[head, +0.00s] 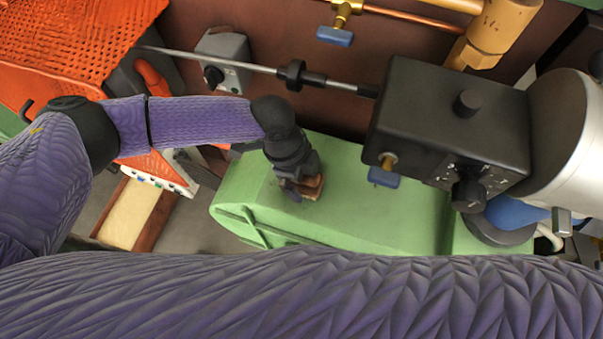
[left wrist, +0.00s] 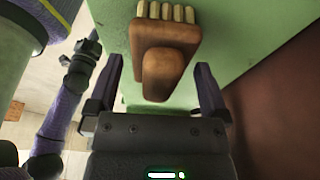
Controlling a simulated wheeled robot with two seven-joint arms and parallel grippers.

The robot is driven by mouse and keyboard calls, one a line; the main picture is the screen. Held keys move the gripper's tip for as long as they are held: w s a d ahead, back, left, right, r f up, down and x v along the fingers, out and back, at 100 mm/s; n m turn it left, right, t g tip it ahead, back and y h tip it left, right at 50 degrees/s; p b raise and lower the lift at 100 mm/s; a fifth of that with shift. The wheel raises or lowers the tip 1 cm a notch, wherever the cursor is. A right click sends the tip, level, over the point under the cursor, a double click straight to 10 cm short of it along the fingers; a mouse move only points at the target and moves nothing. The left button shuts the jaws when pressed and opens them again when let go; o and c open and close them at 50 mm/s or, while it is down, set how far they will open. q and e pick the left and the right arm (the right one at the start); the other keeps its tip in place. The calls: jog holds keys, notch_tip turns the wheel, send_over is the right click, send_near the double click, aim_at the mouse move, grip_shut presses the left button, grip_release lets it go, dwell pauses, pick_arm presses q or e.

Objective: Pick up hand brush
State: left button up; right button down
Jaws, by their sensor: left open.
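The hand brush (left wrist: 165,48) has a brown wooden body, a rounded handle and pale bristle tufts. It is on the green surface (head: 345,205), and the handle end points toward my left gripper in the left wrist view. My left gripper (left wrist: 158,90) is open, with one dark finger on each side of the handle end and gaps visible on both sides. In the head view my left gripper (head: 298,190) is above the brush (head: 312,188) and hides most of it. My right gripper is not seen.
A black box (head: 440,110) with knobs stands right of the green surface, beside a silver cylinder (head: 570,130). A thin metal rod (head: 225,63) crosses behind my left arm. An orange perforated panel (head: 70,45) is at upper left. The green surface right of my gripper is clear.

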pick_arm(q)
jog(key=shift+s+d+f, duration=0.1)
jog(key=shift+d+f, duration=0.1)
jog(key=shift+f, duration=0.5)
jog(key=c, duration=1.2)
notch_tip(320, 180, up, 10)
jog(key=shift+r+p, duration=0.1)
jog(key=shift+p, duration=0.25)
jog(key=shift+c, duration=0.2)
